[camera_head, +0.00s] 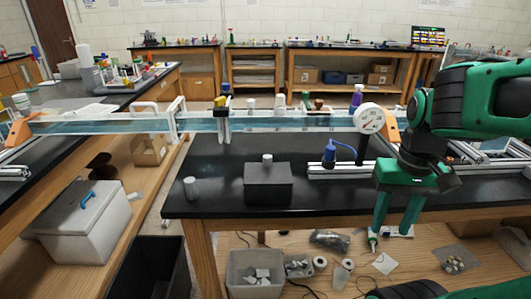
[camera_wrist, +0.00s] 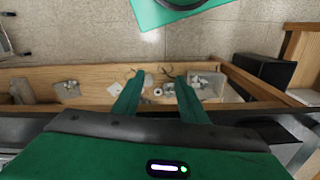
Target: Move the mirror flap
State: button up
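I cannot single out a mirror flap for certain in either view. A long blue-tinted glass trough (camera_head: 270,123) runs across the bench, with small coloured knobs along its top and white upright supports. My gripper (camera_head: 392,232) hangs pointing down at the front right, over the bench's front edge. Its two green fingers are apart with nothing between them. In the wrist view the open fingers (camera_wrist: 158,85) point towards a wooden shelf with loose items, well below them.
The black benchtop (camera_head: 225,200) holds a dark box (camera_head: 268,185), a white cylinder (camera_head: 191,188), a blue fitting (camera_head: 329,154) and a round gauge (camera_head: 368,118). A grey bin (camera_head: 255,275) and small parts lie on the shelf below. A white cooler (camera_head: 82,222) stands at left.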

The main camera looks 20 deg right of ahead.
jog(key=w+a+r+n, duration=0.1)
jog(key=w+r+n, duration=0.3)
jog(key=w, duration=0.4)
jog(key=n, duration=1.6)
send_near(267, 156)
notch_tip(267, 156, down, 9)
jog(key=shift+r, duration=0.1)
